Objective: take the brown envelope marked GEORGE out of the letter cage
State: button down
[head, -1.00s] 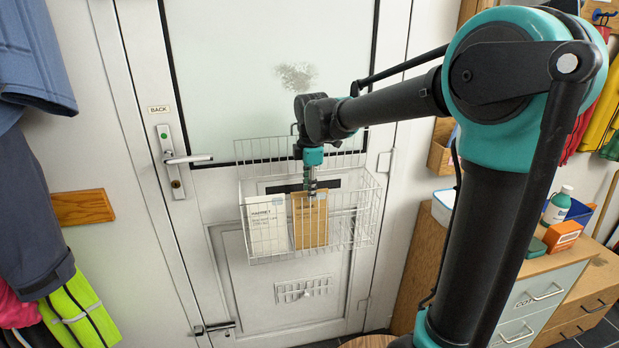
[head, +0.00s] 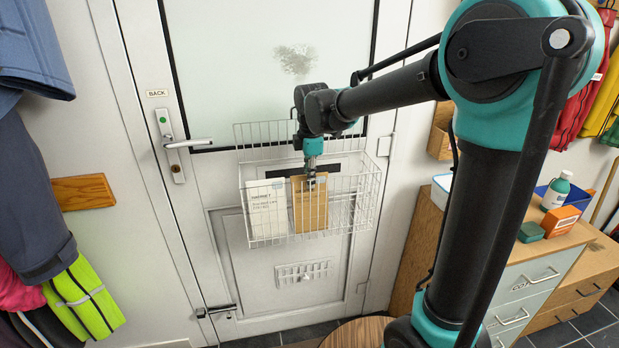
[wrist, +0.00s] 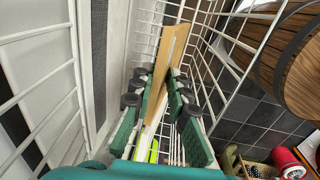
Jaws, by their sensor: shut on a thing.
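The brown envelope (head: 310,212) stands upright in the white wire letter cage (head: 358,222) on the door. The name on it is not readable, and my gripper covers part of its top. My gripper (head: 311,181) points down from above and is shut on its top edge. In the wrist view the brown envelope (wrist: 167,48) runs between the two green-and-black fingers of my gripper (wrist: 163,92). The lower part of the envelope is still within the cage wires. A white envelope marked HARRIET (head: 267,212) stands just left of it in the cage.
The door handle (head: 190,143) is left of the cage. Coats (head: 40,190) hang at far left. A drawer unit (head: 530,280) with a bottle (head: 556,190) and an orange box (head: 562,221) stands at right. A round wooden top (head: 352,333) is below.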

jog(key=shift+w+r, duration=0.1)
jog(key=shift+w, duration=0.1)
jog(key=shift+s+r, duration=1)
jog(key=shift+r, duration=11.15)
jog(key=s+d, duration=0.2)
jog(key=s, duration=0.5)
jog(key=s+d, duration=0.3)
jog(key=s, duration=0.5)
jog(key=shift+s, duration=0.2)
